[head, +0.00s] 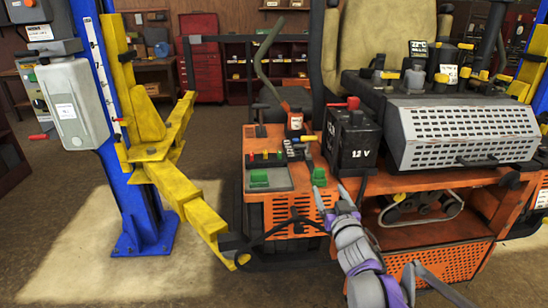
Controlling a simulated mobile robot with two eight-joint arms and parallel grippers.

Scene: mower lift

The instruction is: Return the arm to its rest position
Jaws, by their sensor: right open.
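My right arm comes in from the bottom right, grey with purple bands. Its gripper (331,193) is open, with two thin grey fingers apart and nothing seen between them. It is in front of the orange mower body (285,212), just below a small green block (319,177). I cannot tell whether the fingers touch the mower. My left gripper is not in view.
A black 12 V battery (352,140) stands on the mower beside a grey perforated cover (465,136). A blue lift post (146,215) with a yellow arm (185,195) stands at the left. A red cabinet (202,62) is behind. The left floor is clear.

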